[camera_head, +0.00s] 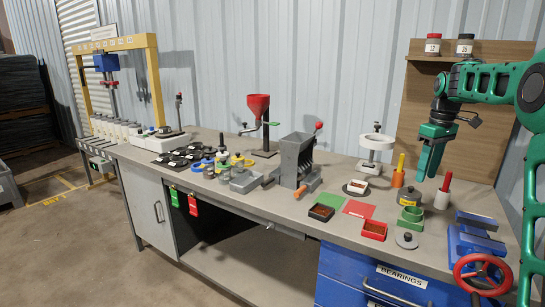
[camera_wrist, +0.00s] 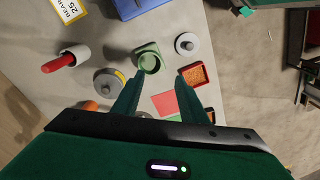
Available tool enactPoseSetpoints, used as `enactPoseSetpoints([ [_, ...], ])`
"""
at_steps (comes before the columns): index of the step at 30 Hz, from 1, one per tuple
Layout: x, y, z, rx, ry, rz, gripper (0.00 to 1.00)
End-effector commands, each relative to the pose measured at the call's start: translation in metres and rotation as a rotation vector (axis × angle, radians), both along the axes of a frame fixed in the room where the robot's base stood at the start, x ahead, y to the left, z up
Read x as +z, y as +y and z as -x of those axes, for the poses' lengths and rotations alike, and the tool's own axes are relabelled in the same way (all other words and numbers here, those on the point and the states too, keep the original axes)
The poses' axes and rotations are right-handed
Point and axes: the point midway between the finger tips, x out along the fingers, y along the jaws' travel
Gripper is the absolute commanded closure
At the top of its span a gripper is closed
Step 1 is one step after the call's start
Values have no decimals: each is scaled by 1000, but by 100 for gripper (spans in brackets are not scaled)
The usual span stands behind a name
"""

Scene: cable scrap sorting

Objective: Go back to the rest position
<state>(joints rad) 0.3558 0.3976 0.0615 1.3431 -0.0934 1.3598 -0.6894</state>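My gripper (camera_head: 428,176) hangs in the air above the right part of the workbench (camera_head: 335,206), pointing down. In the wrist view its two green fingers (camera_wrist: 158,82) stand apart with nothing between them. Below it on the bench are a green cup-like block (camera_head: 411,217), a red tray with orange-brown bits (camera_head: 374,230) and a grey weight-like disc with a knob (camera_head: 407,240). None of them is touched by the fingers. The green block also shows in the wrist view (camera_wrist: 148,62), beyond the fingertips.
A blue vise with a red handwheel (camera_head: 482,262) sits at the bench's right end. A red-handled tool in a white holder (camera_head: 442,196) and an orange holder (camera_head: 398,177) stand near the gripper. A wooden back panel (camera_head: 480,140) with two jars rises behind my arm.

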Motion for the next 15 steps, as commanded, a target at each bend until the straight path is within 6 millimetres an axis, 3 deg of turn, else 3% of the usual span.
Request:
enactPoseSetpoints([
  [1,5,3,21,-49,4,7,61],
  [7,8,11,102,-259,17,26,61],
  [15,-9,22,222,-543,27,34,61],
])
